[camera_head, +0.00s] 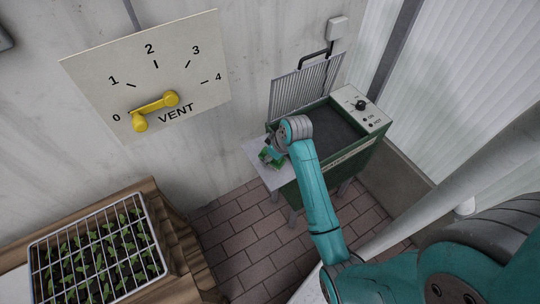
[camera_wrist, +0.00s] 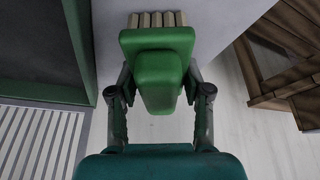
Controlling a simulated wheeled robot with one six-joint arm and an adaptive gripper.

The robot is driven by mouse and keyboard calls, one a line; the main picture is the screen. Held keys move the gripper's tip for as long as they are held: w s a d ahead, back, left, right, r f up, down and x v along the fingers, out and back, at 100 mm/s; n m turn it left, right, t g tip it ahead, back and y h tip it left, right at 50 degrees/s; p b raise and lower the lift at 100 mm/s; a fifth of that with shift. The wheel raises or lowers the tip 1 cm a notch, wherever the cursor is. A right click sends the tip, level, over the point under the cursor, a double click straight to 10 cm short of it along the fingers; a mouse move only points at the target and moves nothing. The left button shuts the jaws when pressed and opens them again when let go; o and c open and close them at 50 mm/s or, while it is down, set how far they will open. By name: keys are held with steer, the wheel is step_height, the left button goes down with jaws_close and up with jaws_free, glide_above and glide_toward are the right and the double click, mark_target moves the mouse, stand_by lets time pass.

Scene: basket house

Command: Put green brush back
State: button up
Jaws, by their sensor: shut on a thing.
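The green brush (camera_wrist: 158,75) is between the two fingers of my gripper (camera_wrist: 160,100) in the wrist view. Its pale bristles (camera_wrist: 157,20) show at the far end. In the head view, the brush (camera_head: 269,157) and my gripper (camera_head: 277,144) are small, over or at the pale side shelf (camera_head: 256,148) left of the green box. My gripper is shut on the brush. I cannot tell whether the brush touches the shelf. My wrist partly hides the gripper in the head view.
The green box (camera_head: 335,133) has a dark open bed and a raised ribbed lid (camera_head: 303,88). A yellow vent lever (camera_head: 155,106) points to 0 on its wall panel. A caged seedling tray (camera_head: 97,250) stands on a wooden bench (camera_head: 180,245). Brick floor (camera_head: 245,245) lies clear between.

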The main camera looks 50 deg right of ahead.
steer(key=o, duration=1.1)
steer(key=shift+f, duration=0.1)
steer(key=v, duration=1.2)
steer(key=s+a+f, duration=0.1)
steer(key=a+f, duration=0.1)
steer(key=a, duration=0.1)
steer(key=s+a+f+t, duration=0.1)
steer(key=a+f, duration=0.1)
steer(key=f, duration=0.1)
steer(key=s+a+f+m+t+h, duration=0.1)
steer(key=a+f, duration=0.1)
steer(key=a, duration=0.1)
steer(key=shift+s+a+f, duration=0.15)
steer(key=shift+a+f, duration=0.1)
steer(key=shift+a, duration=0.1)
steer(key=s+a+r+t+h, duration=0.1)
steer(key=s+a+t, duration=0.2)
steer(key=s+a, duration=0.35)
steer(key=s+a+r+t, duration=0.2)
steer(key=s+a, duration=0.2)
steer(key=s, duration=0.6)
steer(key=shift+s+a+r+t+y, duration=0.25)
steer(key=shift+s+a+r+t, duration=0.25)
steer(key=shift+s+r, duration=1)
steer(key=shift+s+a+r+t+y, duration=0.2)
steer(key=shift+s+a+r+t, duration=0.3)
steer(key=shift+s+r, duration=1)
steer(key=shift+s+a+r+t+y, duration=0.25)
steer(key=shift+s+a+r+t, duration=0.25)
steer(key=shift+s+r, duration=1)
